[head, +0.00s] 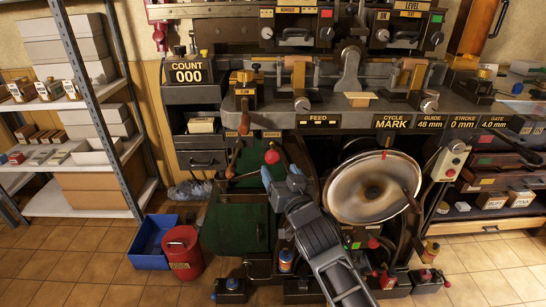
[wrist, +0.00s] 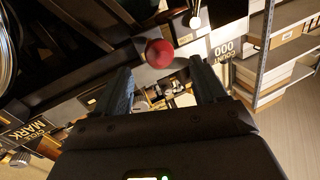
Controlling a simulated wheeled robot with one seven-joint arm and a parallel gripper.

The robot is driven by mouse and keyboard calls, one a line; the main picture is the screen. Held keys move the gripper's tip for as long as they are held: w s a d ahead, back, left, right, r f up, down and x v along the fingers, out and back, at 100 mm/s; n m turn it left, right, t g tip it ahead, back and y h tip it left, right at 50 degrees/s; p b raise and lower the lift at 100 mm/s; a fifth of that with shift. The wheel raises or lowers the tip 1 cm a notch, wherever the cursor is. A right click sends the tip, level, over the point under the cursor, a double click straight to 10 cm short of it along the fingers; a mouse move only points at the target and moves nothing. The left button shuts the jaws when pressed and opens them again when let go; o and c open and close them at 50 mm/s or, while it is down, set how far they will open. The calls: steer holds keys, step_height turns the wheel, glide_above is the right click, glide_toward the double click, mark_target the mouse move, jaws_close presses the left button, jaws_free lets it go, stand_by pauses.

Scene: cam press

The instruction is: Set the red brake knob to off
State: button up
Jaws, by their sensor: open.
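A round red knob (head: 271,156) stands at the end of a dark lever on the press front, left of the large flywheel. In the wrist view the red knob (wrist: 159,53) shows just beyond my fingertips, roughly centred between them. My gripper (head: 279,172) is open and empty, just below and right of the knob in the head view. In the wrist view my gripper (wrist: 160,73) has its two fingers spread wide, with no clear contact on the knob.
The large flywheel (head: 371,188) is close to the right of my arm. Another lever (head: 235,152) stands left of the knob. A red bucket (head: 182,251) and a blue bin (head: 150,240) are on the floor at left. Metal shelving (head: 98,100) stands farther left.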

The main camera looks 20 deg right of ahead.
mark_target(275, 162)
steer(key=w, duration=0.7)
steer(key=shift+w+d+b, duration=0.2)
steer(key=shift+b, duration=0.15)
jaws_close()
stand_by(0.4)
